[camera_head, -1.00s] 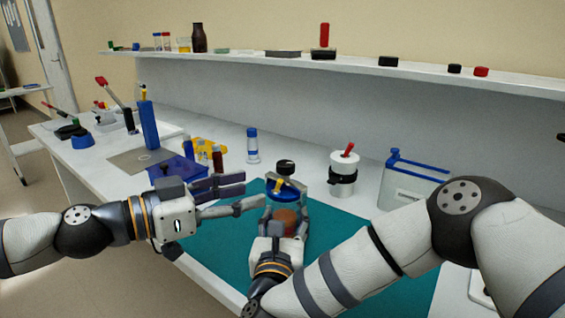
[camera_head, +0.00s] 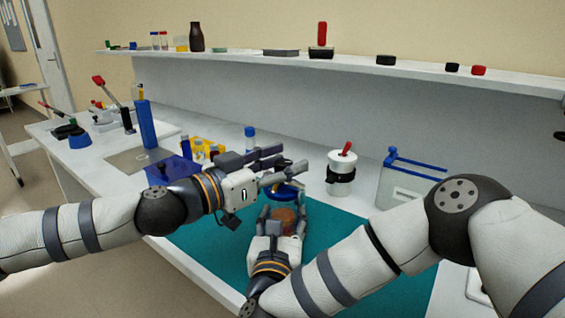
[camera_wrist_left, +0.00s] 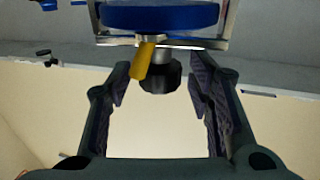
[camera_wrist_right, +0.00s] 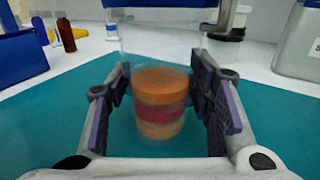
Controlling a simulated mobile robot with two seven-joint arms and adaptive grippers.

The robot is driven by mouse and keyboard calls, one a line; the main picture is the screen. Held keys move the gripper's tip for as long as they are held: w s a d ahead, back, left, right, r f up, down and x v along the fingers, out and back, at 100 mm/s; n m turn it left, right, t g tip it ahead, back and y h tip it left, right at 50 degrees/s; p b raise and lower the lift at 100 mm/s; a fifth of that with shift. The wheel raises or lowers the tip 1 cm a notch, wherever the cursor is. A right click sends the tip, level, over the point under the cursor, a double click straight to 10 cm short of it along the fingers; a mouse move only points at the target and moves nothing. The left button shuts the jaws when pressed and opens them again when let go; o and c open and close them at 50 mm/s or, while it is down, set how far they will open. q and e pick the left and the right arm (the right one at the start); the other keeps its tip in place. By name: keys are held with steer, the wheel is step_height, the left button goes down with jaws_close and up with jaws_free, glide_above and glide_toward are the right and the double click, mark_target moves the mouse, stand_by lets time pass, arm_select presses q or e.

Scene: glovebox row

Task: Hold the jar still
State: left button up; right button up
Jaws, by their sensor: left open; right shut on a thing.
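The jar (camera_wrist_right: 160,105) is clear, with orange and red layered contents, and stands upright on the teal mat (camera_head: 345,262). My right gripper (camera_head: 283,215) is shut on the jar, one finger on each side; it also shows in the right wrist view (camera_wrist_right: 162,100). The jar has a blue lid (camera_head: 284,193) with a metal clamp frame and a yellow lever (camera_wrist_left: 143,62), clearest in the left wrist view. My left gripper (camera_head: 280,167) is open and empty, with its fingers by the lid. In the head view it hides part of the lid and clamp.
A white canister with a red handle (camera_head: 341,172) stands behind and right of the jar. A blue-handled case (camera_head: 405,185) is farther right. Blue and yellow racks with vials (camera_head: 202,150) are at left. A shelf (camera_head: 350,61) runs along the back.

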arm_select(q)
steer(key=shift+c, duration=0.2)
jaws_close()
steer(key=shift+m+g+h, duration=0.3)
steer(key=shift+g, duration=0.1)
steer(key=m+g+h, duration=0.1)
steer(key=m+g, duration=0.1)
steer(key=g, duration=0.1)
steer(key=m+g+h, duration=0.2)
steer(key=g, duration=0.1)
steer(key=shift+w, duration=0.15)
steer(key=m+g, duration=0.1)
steer(key=g, duration=0.1)
steer(key=m+g, duration=0.1)
steer(key=g, duration=0.1)
steer(key=m+g+h, duration=0.1)
steer(key=m+g, duration=0.1)
steer(key=shift+d+f, duration=0.1)
steer(key=shift+f, duration=0.15)
steer(key=shift+g, duration=0.3)
steer(key=shift+m+g, duration=0.3)
steer(key=shift+m, duration=0.1)
